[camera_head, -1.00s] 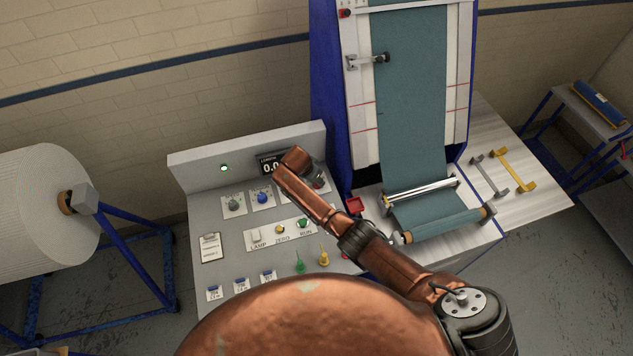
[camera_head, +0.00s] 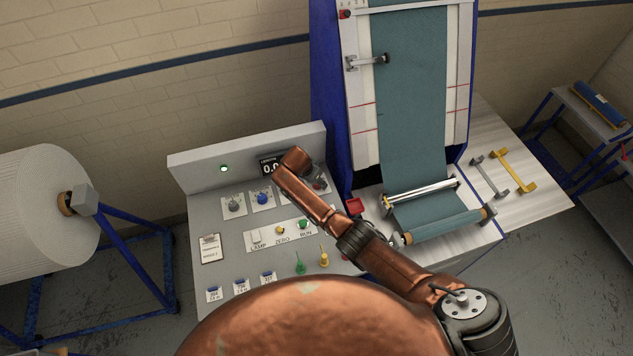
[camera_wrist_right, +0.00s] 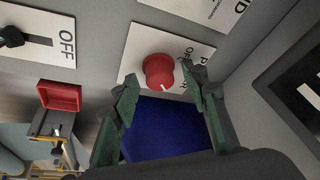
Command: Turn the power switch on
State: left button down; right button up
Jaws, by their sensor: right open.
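The power switch is a round red knob (camera_wrist_right: 158,71) on a white plate in the right wrist view. Its white mark points toward the bottom of that picture. The plate reads OFF, and a second word beginning with P is partly hidden by a finger. My right gripper (camera_wrist_right: 160,79) is open, with one green fingertip on each side of the knob; I cannot tell whether they touch it. My left gripper is not in view.
A second plate marked OFF carries a black lever (camera_wrist_right: 12,37). A red tray-like part (camera_wrist_right: 59,95) lies below it. The console also has a blue knob (camera_head: 263,198), a grey knob (camera_head: 234,205), a lit green lamp (camera_head: 224,168) and a display (camera_head: 270,167).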

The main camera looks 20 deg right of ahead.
jog(key=v, duration=1.2)
dwell(0.4)
